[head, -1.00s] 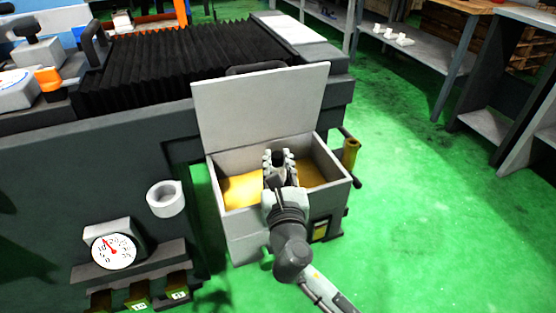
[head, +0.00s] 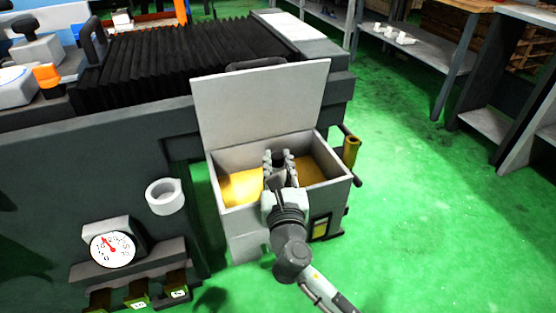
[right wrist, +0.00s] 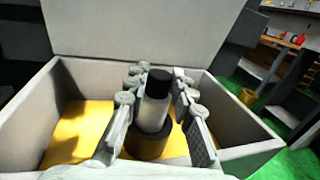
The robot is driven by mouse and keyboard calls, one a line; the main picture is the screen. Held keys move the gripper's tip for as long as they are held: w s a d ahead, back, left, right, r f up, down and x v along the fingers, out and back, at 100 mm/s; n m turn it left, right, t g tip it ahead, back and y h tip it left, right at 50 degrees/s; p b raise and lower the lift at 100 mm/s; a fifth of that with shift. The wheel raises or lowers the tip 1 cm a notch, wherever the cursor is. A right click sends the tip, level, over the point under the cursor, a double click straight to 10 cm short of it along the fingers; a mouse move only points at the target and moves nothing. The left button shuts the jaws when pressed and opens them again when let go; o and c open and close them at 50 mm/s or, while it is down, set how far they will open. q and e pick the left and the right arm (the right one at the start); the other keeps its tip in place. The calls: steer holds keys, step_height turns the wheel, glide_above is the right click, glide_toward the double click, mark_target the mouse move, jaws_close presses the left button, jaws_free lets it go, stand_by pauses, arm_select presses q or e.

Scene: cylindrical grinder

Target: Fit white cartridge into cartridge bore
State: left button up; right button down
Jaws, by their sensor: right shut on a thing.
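The white cartridge (right wrist: 152,114) has a black top and stands nearly upright between the fingers of my right gripper in the right wrist view. My right gripper (head: 279,160) is shut on it, inside the open grey box. A dark round collar (right wrist: 147,145), which looks like the cartridge bore, surrounds the cartridge's lower end in the right wrist view. I cannot tell how deep the cartridge sits in it. In the head view, the gripper mostly hides the cartridge and the collar. My left gripper is not in view.
The grey box (head: 230,218) has a yellow inside and a raised lid (head: 262,105) behind the gripper. Its walls stand close around the gripper. A white ring holder (head: 165,197) and a dial gauge (head: 112,247) are on the machine's side at left. Green floor is free at right.

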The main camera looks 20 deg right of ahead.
steer(key=shift+f+b, duration=0.7)
steer(key=shift+f, duration=0.4)
steer(key=c, duration=1.2)
jaws_free()
steer(key=shift+f, duration=0.1)
steer(key=shift+s+f, duration=0.1)
steer(key=shift+s, duration=0.1)
steer(key=v, duration=1.2)
steer(key=shift+r, duration=0.25)
steer(key=shift+w+r, duration=0.1)
steer(key=shift+w, duration=0.05)
